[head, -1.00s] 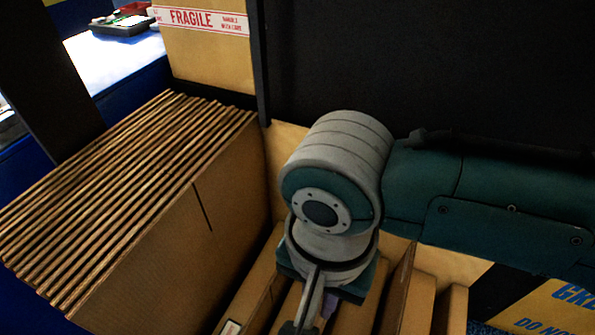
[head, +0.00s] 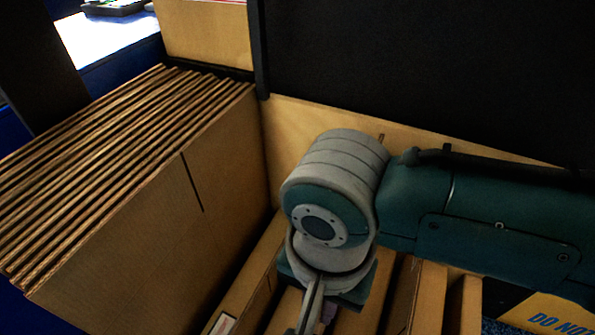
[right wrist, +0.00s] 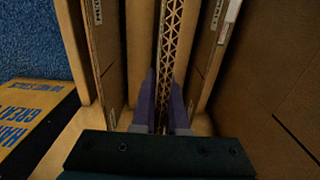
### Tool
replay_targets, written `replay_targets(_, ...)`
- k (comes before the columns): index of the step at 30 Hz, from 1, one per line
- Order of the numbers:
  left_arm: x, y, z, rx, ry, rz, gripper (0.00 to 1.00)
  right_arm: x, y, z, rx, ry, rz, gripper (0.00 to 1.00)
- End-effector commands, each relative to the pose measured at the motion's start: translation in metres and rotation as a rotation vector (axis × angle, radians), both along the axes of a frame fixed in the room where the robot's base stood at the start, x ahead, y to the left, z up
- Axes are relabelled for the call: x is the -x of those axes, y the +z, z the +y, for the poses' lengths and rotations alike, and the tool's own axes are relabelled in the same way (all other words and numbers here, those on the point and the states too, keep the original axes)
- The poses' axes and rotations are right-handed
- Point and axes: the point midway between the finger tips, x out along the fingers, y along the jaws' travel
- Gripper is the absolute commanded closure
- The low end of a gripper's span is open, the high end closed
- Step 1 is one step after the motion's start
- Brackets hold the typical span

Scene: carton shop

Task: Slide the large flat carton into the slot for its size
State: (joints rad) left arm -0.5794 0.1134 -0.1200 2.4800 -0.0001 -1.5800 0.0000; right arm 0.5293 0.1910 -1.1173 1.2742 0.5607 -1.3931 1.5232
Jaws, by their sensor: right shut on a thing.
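My right gripper (right wrist: 163,95) is shut on the upright edge of a flat carton (right wrist: 172,40), whose corrugated core shows between the fingers. In the right wrist view the carton stands between two wooden dividers of a rack (right wrist: 76,50), with a gap on each side. How deep it sits cannot be told. In the head view the gripper (head: 315,312) is low over the rack (head: 432,295), and my wrist hides most of the carton. My left gripper is out of view.
A thick stack of flat cartons (head: 130,220) stands upright at the left. A black panel (head: 420,70) rises behind my arm.

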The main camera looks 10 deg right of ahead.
Motion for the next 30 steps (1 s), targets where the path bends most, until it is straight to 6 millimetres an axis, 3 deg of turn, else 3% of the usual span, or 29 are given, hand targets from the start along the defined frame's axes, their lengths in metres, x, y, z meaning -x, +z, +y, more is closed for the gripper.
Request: replay_targets(30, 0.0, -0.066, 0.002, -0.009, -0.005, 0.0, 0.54, 0.0, -0.091, 0.001, -0.002, -0.001, 0.0, 1.0)
